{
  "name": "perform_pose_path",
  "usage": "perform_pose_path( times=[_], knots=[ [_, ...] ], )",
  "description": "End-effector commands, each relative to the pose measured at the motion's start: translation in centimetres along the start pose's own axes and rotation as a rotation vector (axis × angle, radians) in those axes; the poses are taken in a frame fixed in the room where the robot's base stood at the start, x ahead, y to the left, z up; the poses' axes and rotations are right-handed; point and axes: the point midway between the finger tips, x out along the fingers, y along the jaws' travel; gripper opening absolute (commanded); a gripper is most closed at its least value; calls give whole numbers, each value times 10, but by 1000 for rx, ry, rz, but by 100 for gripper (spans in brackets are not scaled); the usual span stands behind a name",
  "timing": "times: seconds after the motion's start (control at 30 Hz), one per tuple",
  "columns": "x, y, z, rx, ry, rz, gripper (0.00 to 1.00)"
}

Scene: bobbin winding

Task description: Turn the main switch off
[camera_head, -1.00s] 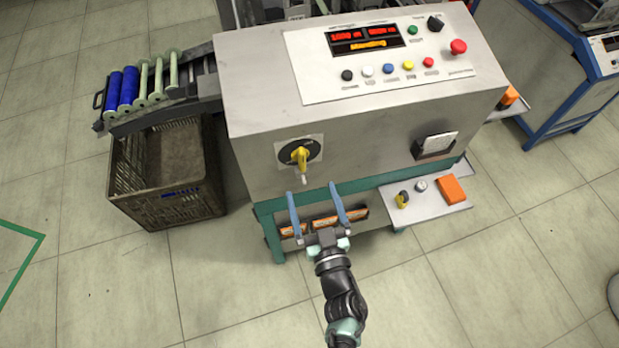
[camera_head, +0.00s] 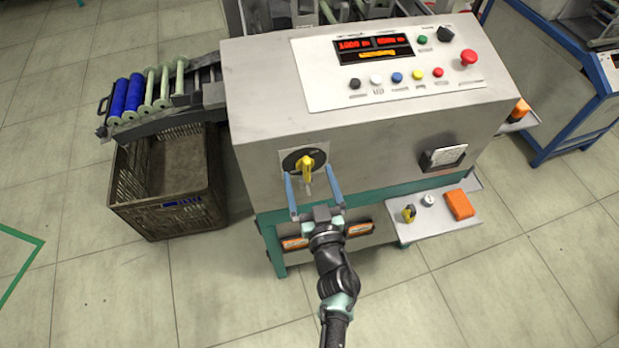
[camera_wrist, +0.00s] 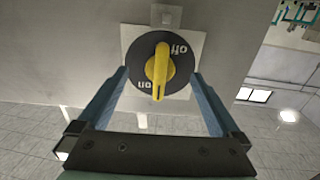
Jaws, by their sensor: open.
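The main switch is a yellow knob (camera_head: 306,168) on a round black dial (camera_head: 291,161), on the machine's front face. In the wrist view the knob (camera_wrist: 160,70) stands nearly upright, its marked end down by the "on" label. The "off" label (camera_wrist: 179,49) is at the dial's upper right. My gripper (camera_head: 309,174) is open and empty below and in front of the switch. In the wrist view its blue fingers (camera_wrist: 159,78) lie left and right of the dial, apart from the knob. Whether the fingertips touch the panel, I cannot tell.
The grey machine (camera_head: 370,150) has a button panel (camera_head: 320,90) on top with a lit red display (camera_head: 372,46). A small shelf (camera_head: 430,228) with an orange box (camera_head: 460,204) juts out at right. A dark crate (camera_head: 180,215) stands on the floor at left.

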Motion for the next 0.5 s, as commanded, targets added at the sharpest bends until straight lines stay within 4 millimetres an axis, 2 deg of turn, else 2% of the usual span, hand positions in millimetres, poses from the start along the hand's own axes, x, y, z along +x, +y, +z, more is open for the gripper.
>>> perform_pose_path(
  times=[0.5],
  knots=[
    [16, 0, 0, 0, 1, 0, 100]
  ],
)
